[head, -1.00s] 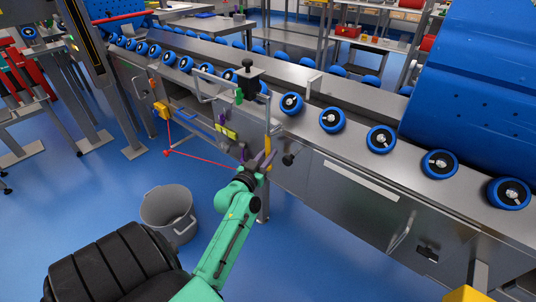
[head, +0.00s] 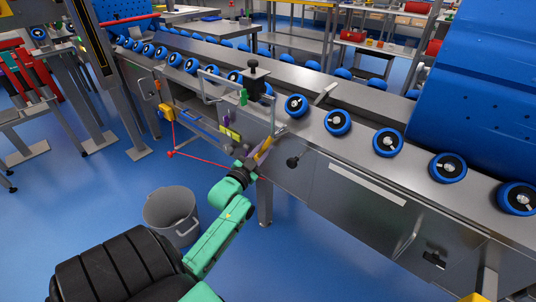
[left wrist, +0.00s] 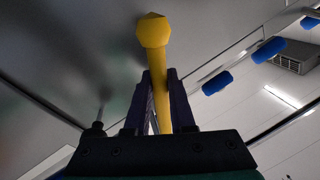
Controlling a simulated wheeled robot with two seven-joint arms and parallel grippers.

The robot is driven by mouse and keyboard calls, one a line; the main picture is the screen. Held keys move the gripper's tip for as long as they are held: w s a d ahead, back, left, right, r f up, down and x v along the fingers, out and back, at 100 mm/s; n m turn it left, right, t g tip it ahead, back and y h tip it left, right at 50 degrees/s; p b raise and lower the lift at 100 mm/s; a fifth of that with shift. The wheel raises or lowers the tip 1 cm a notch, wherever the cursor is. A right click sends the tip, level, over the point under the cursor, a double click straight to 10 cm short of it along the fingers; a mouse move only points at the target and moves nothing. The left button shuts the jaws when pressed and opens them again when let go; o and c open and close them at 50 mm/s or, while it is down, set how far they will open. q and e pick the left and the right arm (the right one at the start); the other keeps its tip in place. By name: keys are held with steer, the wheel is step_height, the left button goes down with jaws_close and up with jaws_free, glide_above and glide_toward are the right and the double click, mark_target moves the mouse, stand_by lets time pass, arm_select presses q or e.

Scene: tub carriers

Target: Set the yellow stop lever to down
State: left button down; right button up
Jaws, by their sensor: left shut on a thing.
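The yellow stop lever (head: 262,149) is on the front side of the steel conveyor and slants in the head view. My left gripper (head: 252,161) reaches it from the lower left, and its dark fingers are shut around the lever. In the left wrist view the lever (left wrist: 156,68) runs up between the two fingers (left wrist: 161,100), with its faceted yellow knob (left wrist: 153,30) beyond the tips. The fingers partly hide the lever in the head view. A flat metal stop plate (head: 325,93) lies at a slant on the conveyor bed. My right gripper is not in view.
A row of blue-rimmed rollers (head: 337,122) lines the conveyor. A grey bucket (head: 172,216) stands on the blue floor, which is otherwise open in front.

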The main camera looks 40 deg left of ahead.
arm_select(q)
steer(key=a+m, duration=0.1)
steer(key=r+m, duration=0.1)
steer(key=m, duration=0.1)
steer(key=shift+a+t, duration=0.3)
steer(key=shift+a, duration=0.1)
steer(key=m, duration=0.1)
steer(key=a+r+m, duration=0.1)
steer(key=m, duration=0.1)
steer(key=r+m+h, duration=0.1)
steer(key=shift+a+t, duration=0.3)
steer(key=r+m, duration=0.1)
steer(key=r+m+h, duration=0.1)
steer(key=m, duration=0.1)
steer(key=a+m, duration=0.1)
steer(key=m, duration=0.1)
steer(key=shift+r+h, duration=0.3)
steer(key=shift+r, duration=0.1)
steer(key=shift+r+m+h, duration=0.3)
steer(key=shift+r+m, duration=0.3)
steer(key=shift+m, duration=0.7)
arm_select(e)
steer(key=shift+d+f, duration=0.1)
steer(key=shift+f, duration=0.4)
arm_select(q)
steer(key=shift+r, duration=0.1)
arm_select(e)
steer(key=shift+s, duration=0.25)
